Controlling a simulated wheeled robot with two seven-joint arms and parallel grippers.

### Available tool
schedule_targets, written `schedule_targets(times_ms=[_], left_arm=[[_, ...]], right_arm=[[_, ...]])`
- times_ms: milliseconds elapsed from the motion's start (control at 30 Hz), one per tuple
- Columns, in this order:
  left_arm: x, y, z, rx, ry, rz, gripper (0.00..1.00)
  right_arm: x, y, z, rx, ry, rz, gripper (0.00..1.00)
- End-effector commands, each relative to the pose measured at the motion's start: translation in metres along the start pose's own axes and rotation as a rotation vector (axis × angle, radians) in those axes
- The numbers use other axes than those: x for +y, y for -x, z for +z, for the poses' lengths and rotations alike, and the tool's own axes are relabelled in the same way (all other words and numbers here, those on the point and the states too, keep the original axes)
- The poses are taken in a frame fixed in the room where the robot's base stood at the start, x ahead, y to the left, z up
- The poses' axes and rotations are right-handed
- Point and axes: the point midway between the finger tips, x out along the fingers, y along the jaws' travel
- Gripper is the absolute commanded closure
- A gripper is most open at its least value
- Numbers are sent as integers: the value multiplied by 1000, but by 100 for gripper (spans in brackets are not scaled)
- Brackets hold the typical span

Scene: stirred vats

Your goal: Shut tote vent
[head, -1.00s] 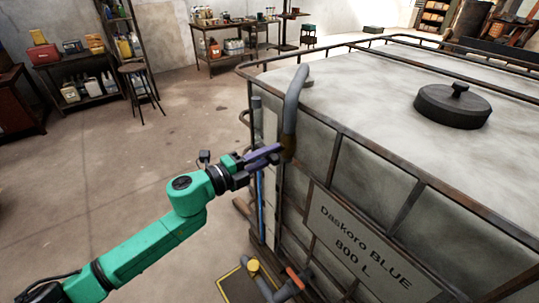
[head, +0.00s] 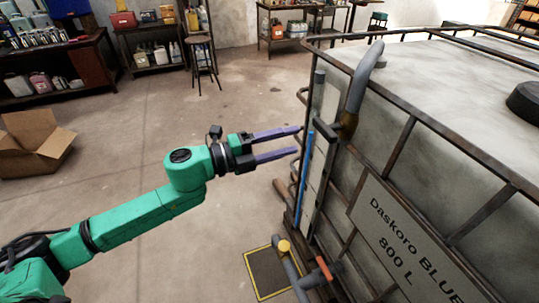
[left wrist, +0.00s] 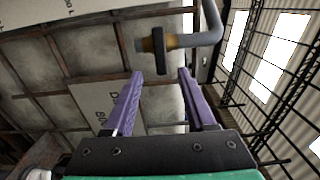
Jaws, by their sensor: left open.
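The tote (head: 405,155) is a large pale, caged tank with a sign reading "Daskoro BLUE 800 L". Its vent pipe (head: 362,80) is grey and bends down over the near top edge, with a brass fitting (head: 348,121) low on it. In the left wrist view the brass fitting (left wrist: 147,44) is beside a dark handle (left wrist: 160,52) lying across the line of the pipe (left wrist: 205,36). My left gripper (head: 298,140) is open and empty, left of the fitting and apart from it. In the wrist view the handle lies beyond the gap between the fingers (left wrist: 160,74).
A blue sight tube (head: 303,180) runs down the tote's side. A yellow-capped outlet (head: 284,246) and a red handle (head: 323,268) are low down, near a yellow-edged floor plate (head: 265,272). A cardboard box (head: 35,145) stands at left. The floor between is clear.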

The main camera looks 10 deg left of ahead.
Motion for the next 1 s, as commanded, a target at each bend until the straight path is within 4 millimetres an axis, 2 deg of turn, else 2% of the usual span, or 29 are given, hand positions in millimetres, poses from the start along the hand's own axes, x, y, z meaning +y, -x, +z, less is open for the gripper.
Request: schedule_targets(times_ms=[33, 67, 200, 300, 800, 867, 967, 1000], left_arm=[[11, 12, -1, 1, 2, 6, 44], [11, 18, -2, 4, 0, 8, 44], [6, 36, 0, 0, 4, 3, 44], [4, 43, -1, 1, 1, 3, 44], [1, 46, 2, -4, 4, 0, 44], [7, 48, 14, -36, 29, -3, 44], [35, 60, 62, -168, 134, -11, 44], [55, 69, 87, -243, 197, -12, 44]], right_arm=[[0, -14, 1, 0, 0, 0, 46], [0, -18, 2, 0, 0, 0, 46], [0, -25, 2, 0, 0, 0, 46], [0, -28, 3, 0, 0, 0, 46], [0, -28, 2, 0, 0, 0, 46], [0, -28, 2, 0, 0, 0, 46], [0, -28, 2, 0, 0, 0, 46], [0, -28, 2, 0, 0, 1, 46]])
